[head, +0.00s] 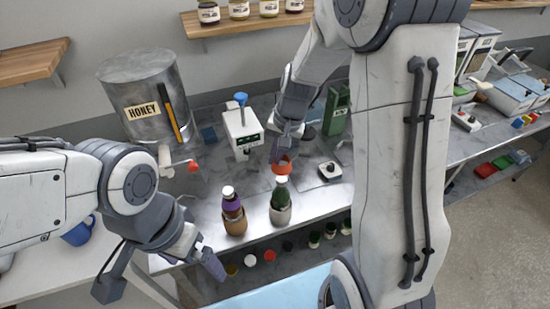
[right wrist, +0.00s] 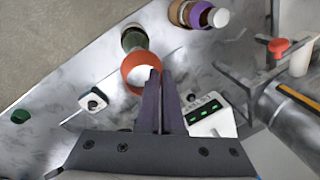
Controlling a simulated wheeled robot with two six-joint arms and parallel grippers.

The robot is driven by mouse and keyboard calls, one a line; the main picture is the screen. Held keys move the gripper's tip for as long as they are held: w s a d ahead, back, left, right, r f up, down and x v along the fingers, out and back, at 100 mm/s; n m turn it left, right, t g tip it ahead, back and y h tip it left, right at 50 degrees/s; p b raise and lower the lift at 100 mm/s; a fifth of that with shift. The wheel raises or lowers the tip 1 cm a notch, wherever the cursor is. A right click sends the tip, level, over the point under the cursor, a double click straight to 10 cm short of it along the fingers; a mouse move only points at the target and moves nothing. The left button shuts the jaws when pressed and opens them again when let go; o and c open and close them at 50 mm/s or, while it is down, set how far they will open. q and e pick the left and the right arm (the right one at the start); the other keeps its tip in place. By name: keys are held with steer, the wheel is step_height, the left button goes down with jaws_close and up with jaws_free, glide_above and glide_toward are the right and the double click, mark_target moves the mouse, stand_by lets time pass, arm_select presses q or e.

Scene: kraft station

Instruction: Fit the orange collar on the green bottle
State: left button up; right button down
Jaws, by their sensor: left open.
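The orange collar (head: 281,169) is a ring held at its rim by my right gripper (head: 287,152). It hangs just above the white top of the green bottle (head: 281,197), and I cannot tell whether they touch. In the right wrist view the closed fingers (right wrist: 159,76) pinch one side of the collar (right wrist: 128,76), and the green bottle (right wrist: 133,38) shows beyond it. The bottle stands upright in a pale grey holder (head: 280,215) on the metal bench. My left gripper (head: 212,264) is open and empty, low at the bench's front edge.
A purple bottle (head: 233,207) in a brown holder stands left of the green bottle. A white device (head: 242,128) with a green display stands behind, and a honey tank (head: 140,85) at back left. A small white button box (head: 329,171) lies to the right.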

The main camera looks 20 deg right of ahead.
mark_target(276, 173)
steer(key=b+x, duration=0.3)
steer(key=d+b+x, duration=0.1)
steer(key=x, duration=0.1)
steer(key=shift+s+f, duration=0.3)
steer(key=shift+f, duration=0.05)
steer(key=shift+s+f, duration=0.1)
stand_by(0.6)
steer(key=c, duration=1)
jaws_free()
steer(key=shift+s+f, duration=0.1)
